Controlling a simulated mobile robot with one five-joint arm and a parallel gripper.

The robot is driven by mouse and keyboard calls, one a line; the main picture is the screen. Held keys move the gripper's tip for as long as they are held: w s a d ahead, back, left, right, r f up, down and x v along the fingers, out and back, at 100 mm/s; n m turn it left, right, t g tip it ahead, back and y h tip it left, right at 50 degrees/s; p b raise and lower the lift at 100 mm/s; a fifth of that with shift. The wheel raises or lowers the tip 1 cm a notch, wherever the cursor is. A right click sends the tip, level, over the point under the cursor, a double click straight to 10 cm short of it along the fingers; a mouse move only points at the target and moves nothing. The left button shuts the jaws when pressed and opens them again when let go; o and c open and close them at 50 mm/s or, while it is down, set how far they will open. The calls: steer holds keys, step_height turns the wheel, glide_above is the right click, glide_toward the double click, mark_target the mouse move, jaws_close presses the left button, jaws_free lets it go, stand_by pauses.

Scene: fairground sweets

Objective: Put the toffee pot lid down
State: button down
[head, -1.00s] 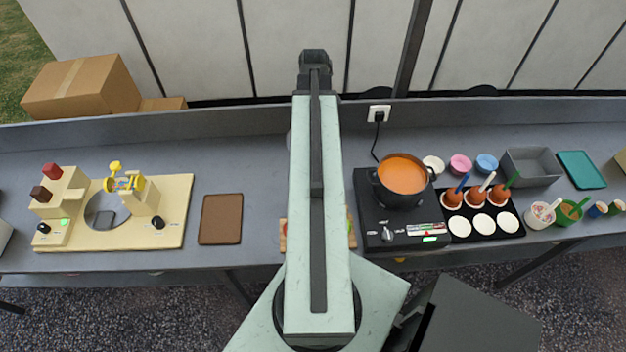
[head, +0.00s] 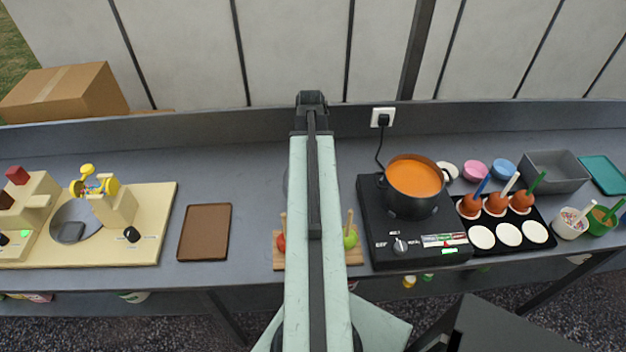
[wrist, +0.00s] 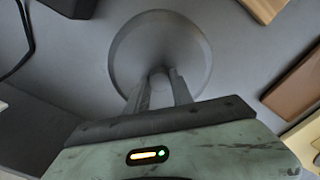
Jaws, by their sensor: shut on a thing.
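The toffee pot lid (wrist: 160,30) is a round grey disc with a central knob. My gripper (wrist: 160,88) is shut on that knob in the wrist view. The lid is over the grey counter; I cannot tell whether it touches it. In the head view my arm hides the gripper and nearly all of the lid. The toffee pot (head: 413,205) stands uncovered on the black hob (head: 378,235), full of orange toffee, to the right of my arm.
A brown tray (head: 205,232) lies left of my arm; it also shows in the wrist view (wrist: 292,88). A wooden board (head: 355,257) with apples on sticks is partly behind my arm. A cable (head: 379,145) runs from the wall socket. The back counter left of the arm is clear.

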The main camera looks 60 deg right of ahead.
steer(key=shift+f+b, duration=1.9)
steer(key=shift+f, duration=0.1)
steer(key=shift+r, duration=0.2)
steer(key=c, duration=1.5)
jaws_free()
steer(key=shift+f, duration=0.2)
steer(key=shift+c, duration=0.2)
steer(key=o, duration=0.4)
steer(key=shift+r, duration=0.15)
step_height(320, 180, up, 12)
steer(key=p, duration=1.2)
steer(key=shift+r+p, duration=0.2)
steer(key=shift+p, duration=0.15)
steer(key=shift+f, duration=0.15)
